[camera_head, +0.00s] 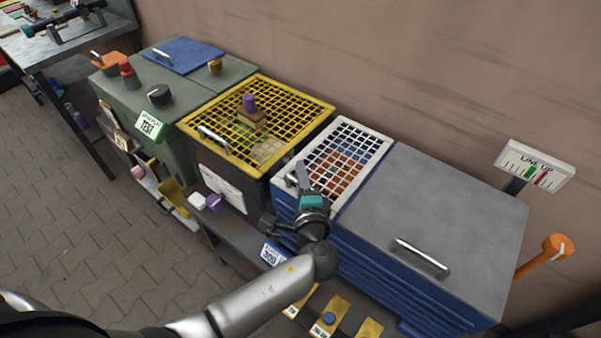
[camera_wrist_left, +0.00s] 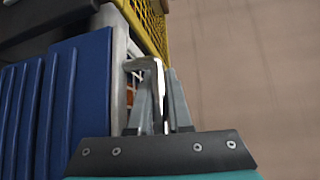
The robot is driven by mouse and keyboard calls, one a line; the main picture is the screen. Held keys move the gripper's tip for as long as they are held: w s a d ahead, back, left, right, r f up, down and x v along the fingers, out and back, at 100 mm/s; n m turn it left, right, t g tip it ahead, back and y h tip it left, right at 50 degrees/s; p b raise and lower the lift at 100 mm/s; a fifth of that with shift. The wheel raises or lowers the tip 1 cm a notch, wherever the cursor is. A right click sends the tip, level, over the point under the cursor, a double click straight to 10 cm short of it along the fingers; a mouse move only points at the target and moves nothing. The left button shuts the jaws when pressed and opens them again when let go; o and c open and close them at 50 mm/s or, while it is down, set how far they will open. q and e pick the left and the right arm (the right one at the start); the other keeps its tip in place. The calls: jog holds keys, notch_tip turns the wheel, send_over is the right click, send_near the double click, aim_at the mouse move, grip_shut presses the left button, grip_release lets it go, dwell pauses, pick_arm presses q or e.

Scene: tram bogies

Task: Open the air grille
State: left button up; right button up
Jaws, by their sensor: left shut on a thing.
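The air grille appears to be the white grid (camera_head: 353,143) on top of the blue cabinet, between the yellow grille and a grey lid. It lies flat, or nearly so, and something orange-brown shows through its holes. My left gripper (camera_head: 298,174) is at its front edge, shut on its handle. In the left wrist view the two fingers of my left gripper (camera_wrist_left: 158,100) close around the pale metal handle (camera_wrist_left: 142,64). The gripper hides most of the handle in the head view. My right gripper is not in view.
A yellow grille (camera_head: 286,95) carrying a brown block with a purple knob (camera_head: 250,103) is to the left. The grey lid (camera_head: 440,200) with a metal handle is to the right. The wall (camera_head: 400,60) is close behind.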

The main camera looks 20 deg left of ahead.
pick_arm(q)
grip_shut()
jog(key=shift+a, duration=0.1)
dwell(0.9)
jog(key=shift+r, duration=0.15)
